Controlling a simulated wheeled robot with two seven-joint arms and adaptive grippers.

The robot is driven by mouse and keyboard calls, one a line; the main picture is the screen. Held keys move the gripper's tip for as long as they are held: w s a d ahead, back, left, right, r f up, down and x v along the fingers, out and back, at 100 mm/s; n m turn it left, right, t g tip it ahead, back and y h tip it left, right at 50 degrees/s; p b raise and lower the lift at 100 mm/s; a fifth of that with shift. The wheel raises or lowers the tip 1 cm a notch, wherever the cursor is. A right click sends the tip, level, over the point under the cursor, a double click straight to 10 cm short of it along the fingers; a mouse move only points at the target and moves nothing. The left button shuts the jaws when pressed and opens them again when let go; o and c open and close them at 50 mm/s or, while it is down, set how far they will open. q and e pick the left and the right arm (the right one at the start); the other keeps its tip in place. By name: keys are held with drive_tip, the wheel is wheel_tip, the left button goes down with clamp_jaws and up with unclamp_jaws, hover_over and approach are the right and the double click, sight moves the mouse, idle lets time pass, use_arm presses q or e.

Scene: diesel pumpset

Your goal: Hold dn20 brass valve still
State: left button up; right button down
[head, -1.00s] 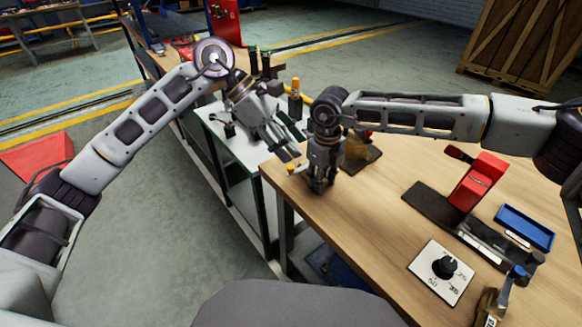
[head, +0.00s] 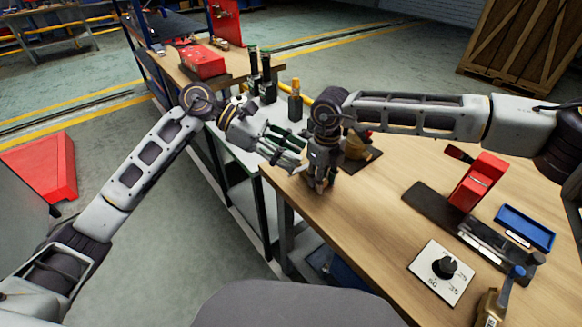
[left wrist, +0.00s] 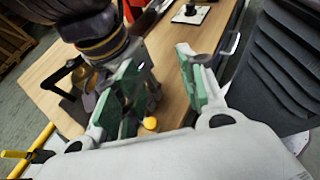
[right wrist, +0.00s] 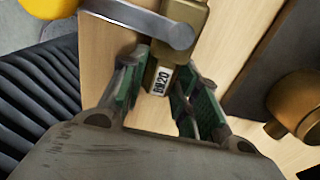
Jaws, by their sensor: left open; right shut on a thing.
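The dn20 brass valve (right wrist: 163,55) shows in the right wrist view, with a white DN20 label and a grey lever across it. My right gripper (right wrist: 158,95) has its green-padded fingers shut on the valve's labelled end. In the head view my right gripper (head: 318,186) points down over the bench's near left corner, and the valve is mostly hidden there. My left gripper (head: 296,160) is just left of it, its fingertips close to the right one. In the left wrist view my left gripper (left wrist: 160,85) is open, with a yellow knob (left wrist: 150,123) near its left finger.
A brass fitting (head: 357,146) on a dark plate stands behind my right gripper. A dial plate (head: 441,272), a red vise-like block (head: 478,180), a blue tray (head: 525,228) and a blue-handled valve (head: 492,303) lie to the right.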

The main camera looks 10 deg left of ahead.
sight(301, 166)
use_arm(q)
drive_tip(key=a+f+n+t+h, duration=0.4)
drive_tip(key=a+f+t, duration=0.2)
drive_tip(key=a+f, duration=0.3)
drive_tip(key=shift+w+a+h, duration=0.4)
drive_tip(key=shift+a, duration=1)
drive_tip(key=shift+d, duration=0.1)
drive_tip(key=shift+w+x, duration=0.2)
drive_tip(key=shift+x, duration=5.7)
